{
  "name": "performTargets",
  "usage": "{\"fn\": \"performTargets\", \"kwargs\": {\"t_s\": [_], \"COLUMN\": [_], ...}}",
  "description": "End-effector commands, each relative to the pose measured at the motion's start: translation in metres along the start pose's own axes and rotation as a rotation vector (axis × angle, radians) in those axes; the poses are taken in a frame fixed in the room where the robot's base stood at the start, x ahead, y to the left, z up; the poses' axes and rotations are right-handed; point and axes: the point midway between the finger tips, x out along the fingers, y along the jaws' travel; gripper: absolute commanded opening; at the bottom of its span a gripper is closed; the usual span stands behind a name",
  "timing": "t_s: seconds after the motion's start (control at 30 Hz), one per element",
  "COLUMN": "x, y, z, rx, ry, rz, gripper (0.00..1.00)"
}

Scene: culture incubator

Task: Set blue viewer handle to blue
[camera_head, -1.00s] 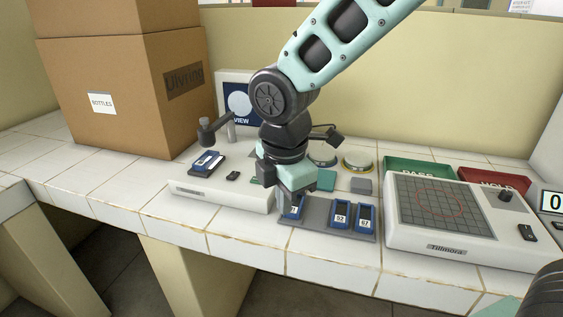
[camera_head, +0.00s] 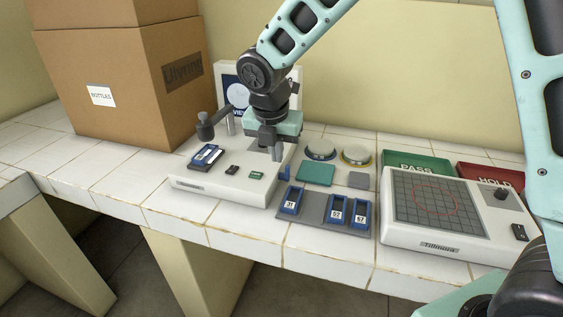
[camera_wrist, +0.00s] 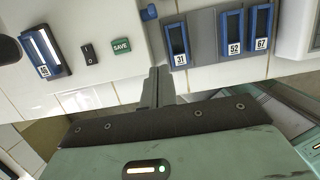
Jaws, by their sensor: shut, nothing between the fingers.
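The viewer is a white base (camera_head: 215,187) with an upright panel showing a dark blue screen (camera_head: 238,97) marked VIEW, partly hidden by my arm. A small blue knob (camera_head: 286,173) shows at the base's right side, and also in the wrist view (camera_wrist: 149,12); it may be the blue handle. My gripper (camera_head: 277,156) is shut and empty, above the right part of the base. In the wrist view its fingers (camera_wrist: 158,72) point toward the gap between the base and the slide rack, apart from the knob.
A blue-framed slide 46 (camera_head: 205,156), a black switch (camera_head: 232,169) and a green SAVE button (camera_head: 256,175) are on the base. A grey rack (camera_head: 314,207) holds slides 31, 52 and 67. A gridded device (camera_head: 440,246), green PASS tray (camera_head: 415,160) and red HOLD tray (camera_head: 495,177) stand right.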

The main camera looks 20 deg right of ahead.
Motion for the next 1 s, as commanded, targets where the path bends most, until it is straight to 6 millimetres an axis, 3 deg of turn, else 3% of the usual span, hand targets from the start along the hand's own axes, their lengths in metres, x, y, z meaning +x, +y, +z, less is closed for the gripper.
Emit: {"fn": "performTargets", "kwargs": {"t_s": [0.53,0.7,1.0], "x": [0.099,0.101,0.105], "y": [-0.001,0.0,0.0], "z": [0.0,0.027,0.038], "rx": [-0.001,0.002,0.0], "ry": [0.002,0.0,0.001], "rz": [-0.004,0.0,0.0], "gripper": [0.0,0.0,0.0]}}
